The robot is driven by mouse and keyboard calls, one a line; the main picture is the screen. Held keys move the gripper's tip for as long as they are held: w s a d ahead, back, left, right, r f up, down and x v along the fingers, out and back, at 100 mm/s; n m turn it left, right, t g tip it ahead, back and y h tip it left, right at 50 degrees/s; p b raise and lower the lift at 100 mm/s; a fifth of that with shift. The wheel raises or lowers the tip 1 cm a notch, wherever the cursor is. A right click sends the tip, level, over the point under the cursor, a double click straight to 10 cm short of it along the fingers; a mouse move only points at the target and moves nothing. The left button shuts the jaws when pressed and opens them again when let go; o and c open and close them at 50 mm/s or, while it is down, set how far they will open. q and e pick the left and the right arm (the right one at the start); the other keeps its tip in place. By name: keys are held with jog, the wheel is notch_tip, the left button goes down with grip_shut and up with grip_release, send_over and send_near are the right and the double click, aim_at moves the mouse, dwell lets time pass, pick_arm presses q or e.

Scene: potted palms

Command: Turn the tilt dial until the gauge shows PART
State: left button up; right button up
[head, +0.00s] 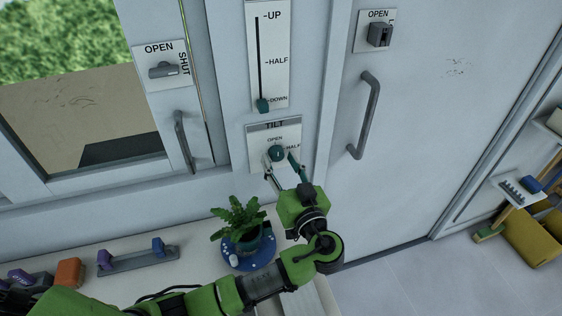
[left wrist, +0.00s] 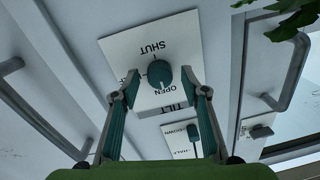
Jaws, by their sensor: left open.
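A pale mark on the knob seems to lie on the OPEN side. My left gripper (head: 281,160) is open, its two fingers on either side of the dial; I cannot tell whether they touch it. No gauge reading PART shows. My right gripper is not in view.
Above is a slider (head: 263,105) at DOWN. Door handles (head: 369,115) (head: 184,142) flank the panel, with OPEN/SHUT latches (head: 380,35) (head: 165,70). Below, a potted plant (head: 239,219) stands on a blue saucer (head: 262,265) on the counter, near my arm.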

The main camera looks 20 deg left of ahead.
pick_arm(q)
jog(key=c, duration=1.1)
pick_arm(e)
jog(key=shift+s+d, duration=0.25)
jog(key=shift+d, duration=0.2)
